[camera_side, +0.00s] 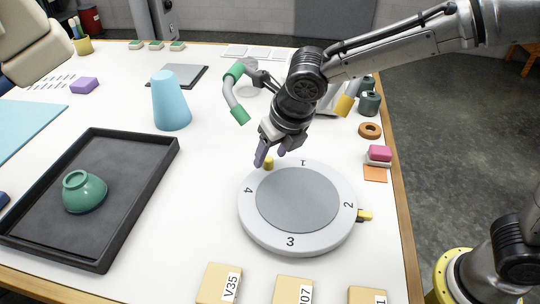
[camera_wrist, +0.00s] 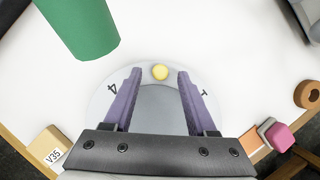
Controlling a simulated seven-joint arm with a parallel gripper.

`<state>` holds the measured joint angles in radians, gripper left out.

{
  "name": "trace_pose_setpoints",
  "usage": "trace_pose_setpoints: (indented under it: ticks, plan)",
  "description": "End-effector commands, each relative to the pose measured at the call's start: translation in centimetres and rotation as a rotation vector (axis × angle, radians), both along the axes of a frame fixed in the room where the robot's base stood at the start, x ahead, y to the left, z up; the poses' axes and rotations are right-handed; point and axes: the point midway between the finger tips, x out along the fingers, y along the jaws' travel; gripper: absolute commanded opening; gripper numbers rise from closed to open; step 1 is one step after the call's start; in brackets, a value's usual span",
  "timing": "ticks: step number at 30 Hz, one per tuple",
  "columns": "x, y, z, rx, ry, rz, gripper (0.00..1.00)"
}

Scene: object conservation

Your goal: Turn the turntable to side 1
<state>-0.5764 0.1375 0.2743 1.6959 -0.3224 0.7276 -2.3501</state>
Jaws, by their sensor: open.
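The turntable (camera_side: 250,226) is a round pale disc with a grey centre. Numbers 1 to 4 stand around its rim: 1 at the far side, 2 at the right, 3 at the near side, 4 at the left. A yellow peg (camera_side: 268,163) stands on the rim between 4 and 1. A yellow pointer (camera_side: 364,215) sticks out beside the disc near the 2. My gripper (camera_side: 271,155) is open over the far-left rim, its purple fingers on either side of the peg. In the wrist view the peg (camera_wrist: 160,72) shows between the fingertips; I cannot tell whether they touch it.
A black tray (camera_side: 153,170) with a green bowl (camera_side: 85,192) lies at the left. A blue cup (camera_side: 170,103) stands behind it. Labelled blocks (camera_side: 218,284) line the near edge. A pink block (camera_side: 379,153) and an orange ring (camera_side: 370,130) are at the right edge.

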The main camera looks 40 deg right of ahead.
Motion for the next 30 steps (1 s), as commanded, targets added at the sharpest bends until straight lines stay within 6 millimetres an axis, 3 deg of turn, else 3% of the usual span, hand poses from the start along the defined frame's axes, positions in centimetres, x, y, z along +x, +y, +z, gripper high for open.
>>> trace_pose_setpoints:
  ticks: [6, 15, 24, 30]
  plan:
    - [0.6, 0.0, -1.5, 0.000, 0.000, 0.000, 0.57]
    - [0.7, 0.0, -1.6, 0.001, -0.001, 0.000, 0.57]
    - [0.7, 0.0, -1.6, 0.001, -0.001, 0.000, 0.03]
    - [0.7, 0.0, -1.6, 0.001, -0.001, 0.000, 0.00]
